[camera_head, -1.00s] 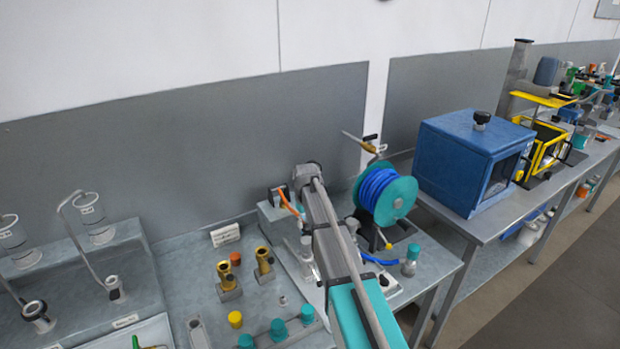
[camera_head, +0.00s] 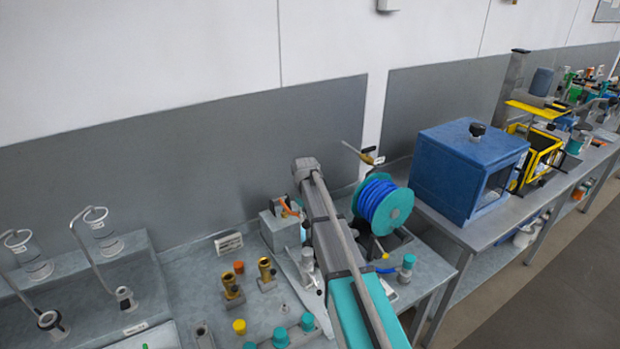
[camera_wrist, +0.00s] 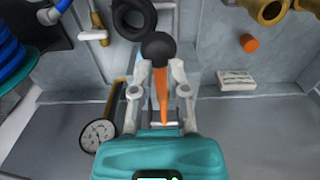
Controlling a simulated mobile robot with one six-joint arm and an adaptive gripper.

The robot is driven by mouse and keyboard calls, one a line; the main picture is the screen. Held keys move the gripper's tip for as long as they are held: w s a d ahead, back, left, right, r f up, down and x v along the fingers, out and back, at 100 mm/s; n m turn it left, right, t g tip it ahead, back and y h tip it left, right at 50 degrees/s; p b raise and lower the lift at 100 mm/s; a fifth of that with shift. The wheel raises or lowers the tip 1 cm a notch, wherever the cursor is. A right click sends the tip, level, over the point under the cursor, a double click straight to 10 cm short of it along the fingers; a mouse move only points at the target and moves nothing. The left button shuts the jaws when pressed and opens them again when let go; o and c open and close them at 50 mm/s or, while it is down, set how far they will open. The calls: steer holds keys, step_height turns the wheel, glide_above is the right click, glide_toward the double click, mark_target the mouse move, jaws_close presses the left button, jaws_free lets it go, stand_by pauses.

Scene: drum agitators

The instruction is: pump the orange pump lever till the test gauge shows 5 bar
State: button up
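The orange pump lever (camera_wrist: 161,92) with its black ball knob (camera_wrist: 159,46) stands between the two fingers of my gripper (camera_wrist: 161,80) in the wrist view. The fingers are partly spread, one on each side of the lever, with small gaps seeming to show; firm contact cannot be made out. The round white test gauge (camera_wrist: 97,134) is at the lower left of the wrist view; its reading is too small to tell. In the head view the orange lever (camera_head: 287,208) shows at the grey pump block (camera_head: 281,229), left of my arm, which hides my gripper.
A blue hose reel (camera_head: 383,205) stands right of my arm, with a blue cabinet (camera_head: 468,170) beyond. Brass fittings (camera_head: 265,272) and teal caps (camera_head: 307,321) stand on the bench to the left. A small white label (camera_head: 228,242) stands behind them.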

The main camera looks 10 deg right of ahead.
steer(key=shift+w+r+p, duration=0.15)
steer(key=shift+r+p, duration=2.85)
steer(key=shift+r, duration=0.4)
steer(key=shift+f, duration=0.1)
steer(key=s+f+m+b, duration=0.1)
steer(key=s+f+b, duration=0.4)
steer(key=s, duration=0.4)
steer(key=s+f+m+b, duration=0.1)
steer(key=s+f+b, duration=0.4)
steer(key=s, duration=0.5)
steer(key=s+f+m+b, duration=0.1)
steer(key=s+f+b, duration=0.3)
steer(key=s, duration=0.6)
steer(key=shift+a+f+m+b, duration=0.3)
steer(key=shift+a+f+b, duration=0.1)
steer(key=shift+b, duration=0.1)
steer(key=shift+w, duration=0.1)
jaws_close()
steer(key=w+r+n+p, duration=0.1)
steer(key=w+r+p, duration=0.9)
steer(key=w, duration=0.4)
steer(key=w+r+n+p, duration=0.2)
steer(key=w+r+p, duration=0.9)
steer(key=w, duration=0.4)
steer(key=shift+d+r+n, duration=0.25)
steer(key=shift+d+n, duration=0.05)
steer(key=shift+d, duration=0.05)
